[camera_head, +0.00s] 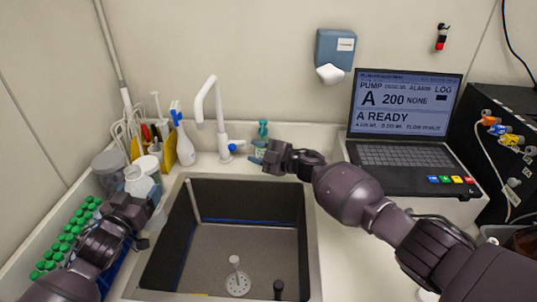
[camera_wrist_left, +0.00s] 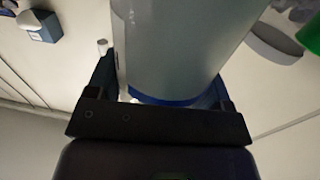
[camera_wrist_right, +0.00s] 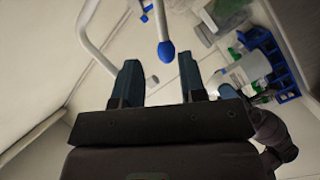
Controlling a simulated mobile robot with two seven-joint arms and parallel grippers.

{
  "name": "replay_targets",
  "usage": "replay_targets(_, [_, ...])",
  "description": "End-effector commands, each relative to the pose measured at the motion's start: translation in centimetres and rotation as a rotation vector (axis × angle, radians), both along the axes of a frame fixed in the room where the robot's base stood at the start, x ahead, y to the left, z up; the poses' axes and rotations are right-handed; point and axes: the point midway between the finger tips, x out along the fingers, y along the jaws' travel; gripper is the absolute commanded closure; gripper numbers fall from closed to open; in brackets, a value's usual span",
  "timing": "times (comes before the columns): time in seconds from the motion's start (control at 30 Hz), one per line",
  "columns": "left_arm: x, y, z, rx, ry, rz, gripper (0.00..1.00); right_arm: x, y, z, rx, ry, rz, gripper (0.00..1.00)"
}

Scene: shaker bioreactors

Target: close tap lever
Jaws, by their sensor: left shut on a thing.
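The white tap (camera_head: 215,112) stands behind the sink, with its blue-tipped lever (camera_head: 234,147) at its base pointing right. My right gripper (camera_head: 268,157) is just right of the lever. In the right wrist view this gripper (camera_wrist_right: 158,70) has its fingers apart and nothing between them. There the blue lever tip (camera_wrist_right: 166,51) lies just beyond the fingertips, roughly in line with the gap; I cannot tell if they touch. My left gripper (camera_head: 146,208) is shut on a pale translucent bottle (camera_head: 139,183), left of the sink. The bottle (camera_wrist_left: 175,45) fills the left wrist view.
The dark sink (camera_head: 240,245) lies between my arms. A blue-green bottle (camera_head: 262,135) stands behind my right gripper. A laptop (camera_head: 400,150) is at the right. A spray bottle (camera_head: 183,140), a yellow holder (camera_head: 166,152) and green-capped tubes (camera_head: 68,238) crowd the left.

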Motion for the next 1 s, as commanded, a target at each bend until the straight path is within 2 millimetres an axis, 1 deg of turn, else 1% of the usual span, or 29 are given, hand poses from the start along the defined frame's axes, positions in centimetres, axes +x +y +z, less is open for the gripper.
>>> replay_targets(0.07, [0.0, 0.0, 0.4, 0.000, -0.002, -0.001, 0.57, -0.5, -0.9, 0.0, -0.001, 0.002, 0.001, 0.62])
replay_targets(0.2, [0.0, 0.0, 0.3, 0.000, -0.002, -0.001, 0.57, -1.0, -2.3, 0.1, -0.001, 0.001, 0.000, 0.62])
replay_targets(0.37, [0.0, 0.0, 0.3, 0.000, -0.002, -0.001, 0.57, -1.5, -3.1, 0.2, -0.001, 0.000, 0.001, 0.62])
replay_targets(1.0, [0.0, 0.0, 0.3, 0.000, -0.002, -0.001, 0.57, -1.7, -3.3, 0.2, 0.000, 0.001, 0.001, 0.62])
